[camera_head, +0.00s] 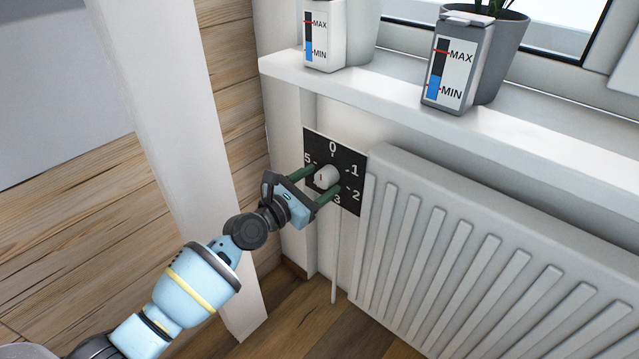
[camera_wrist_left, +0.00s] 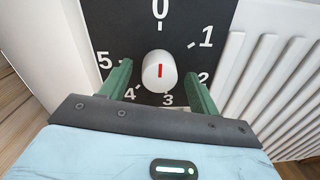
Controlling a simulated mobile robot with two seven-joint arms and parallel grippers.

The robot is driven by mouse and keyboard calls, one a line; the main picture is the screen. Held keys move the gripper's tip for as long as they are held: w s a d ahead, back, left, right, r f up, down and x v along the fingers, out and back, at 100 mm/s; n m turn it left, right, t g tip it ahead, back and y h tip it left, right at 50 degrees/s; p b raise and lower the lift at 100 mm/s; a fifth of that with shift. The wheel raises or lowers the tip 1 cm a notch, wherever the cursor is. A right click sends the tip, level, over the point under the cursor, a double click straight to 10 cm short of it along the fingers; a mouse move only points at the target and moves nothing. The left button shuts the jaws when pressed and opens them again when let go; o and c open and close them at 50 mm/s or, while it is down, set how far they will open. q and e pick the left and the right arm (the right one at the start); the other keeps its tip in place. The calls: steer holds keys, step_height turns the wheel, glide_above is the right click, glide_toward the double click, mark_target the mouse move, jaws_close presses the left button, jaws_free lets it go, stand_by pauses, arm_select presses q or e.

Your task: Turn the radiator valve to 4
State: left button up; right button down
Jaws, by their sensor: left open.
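The radiator valve is a white round knob (camera_head: 326,177) on a black dial plate (camera_head: 350,163) numbered 0 to 5. In the left wrist view the knob (camera_wrist_left: 159,72) carries a short red line on its face, roughly upright and in line with the 0 at the top; the 4 is at lower left. My left gripper (camera_head: 322,181) is open, with its green fingers on either side of the knob. In the left wrist view the fingers stand apart from the knob with gaps on both sides. My right gripper is not in view.
A white radiator (camera_head: 480,260) stands close right of the dial. A window sill (camera_head: 400,88) juts out above, bearing a white planter (camera_head: 325,35) and a grey planter (camera_head: 464,60) with level gauges. A white post (camera_head: 175,130) rises left of my left gripper. A thin pipe runs below the dial.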

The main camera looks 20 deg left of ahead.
arm_select(q)
steer(key=shift+w+d, duration=0.1)
steer(key=shift+w, duration=0.25)
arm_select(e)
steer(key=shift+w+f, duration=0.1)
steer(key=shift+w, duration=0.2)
arm_select(q)
steer(key=shift+c, duration=0.2)
steer(key=c, duration=0.9)
steer(key=shift+c, duration=0.2)
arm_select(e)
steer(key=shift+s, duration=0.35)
